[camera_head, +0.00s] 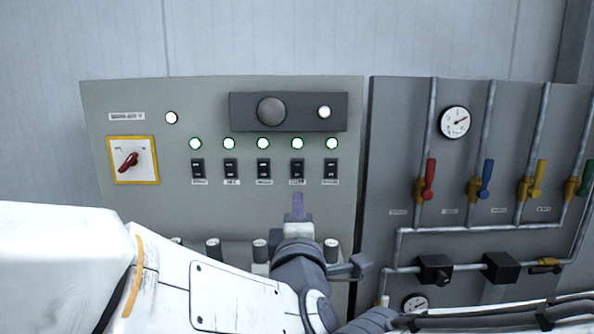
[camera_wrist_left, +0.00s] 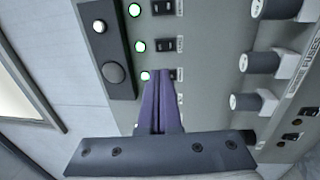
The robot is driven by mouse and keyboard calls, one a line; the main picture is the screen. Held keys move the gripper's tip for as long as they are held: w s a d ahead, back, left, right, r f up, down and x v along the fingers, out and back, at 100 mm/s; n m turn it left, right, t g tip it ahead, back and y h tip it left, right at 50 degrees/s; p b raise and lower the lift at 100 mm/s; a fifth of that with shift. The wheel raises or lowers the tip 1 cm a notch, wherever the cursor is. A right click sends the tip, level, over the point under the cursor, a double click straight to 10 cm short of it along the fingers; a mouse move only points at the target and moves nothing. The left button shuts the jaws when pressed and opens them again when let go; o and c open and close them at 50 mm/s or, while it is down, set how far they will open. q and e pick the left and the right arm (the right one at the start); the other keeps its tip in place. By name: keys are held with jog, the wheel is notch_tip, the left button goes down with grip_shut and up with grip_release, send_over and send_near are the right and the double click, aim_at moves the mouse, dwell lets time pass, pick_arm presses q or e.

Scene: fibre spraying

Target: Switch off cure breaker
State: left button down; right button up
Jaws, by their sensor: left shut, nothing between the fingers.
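A row of several small black breakers runs across the grey control panel (camera_head: 220,100), each with a lit green-rimmed lamp above it. Their labels are too small to read surely, so I cannot tell which is the cure breaker. My left gripper (camera_head: 298,203) has slim purple fingers, shut and empty, pointing up just below the fourth breaker from the left (camera_head: 297,169). In the left wrist view the shut fingers (camera_wrist_left: 160,84) reach toward the panel, partly covering a breaker (camera_wrist_left: 172,75) and close to its lamp (camera_wrist_left: 146,76). Contact cannot be told. My right gripper is not in view.
A red rotary switch (camera_head: 129,161) on a yellow-framed plate sits at the panel's left. Coloured valve handles (camera_head: 429,179), pipes and a gauge (camera_head: 454,122) fill the panel at right.

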aim_at(299, 165)
pick_arm(q)
jog(key=shift+w+d, duration=0.15)
jog(key=w+p, duration=0.2)
jog(key=w, duration=0.2)
jog(key=w+r+p, duration=0.1)
jog(key=w+p, duration=0.2)
jog(key=w, duration=0.1)
jog(key=w+r+p, duration=0.1)
jog(key=w+p, duration=0.1)
jog(key=w, duration=0.2)
jog(key=shift+w, duration=0.2)
jog(key=shift+w+p, duration=0.5)
jog(key=shift+w, duration=0.15)
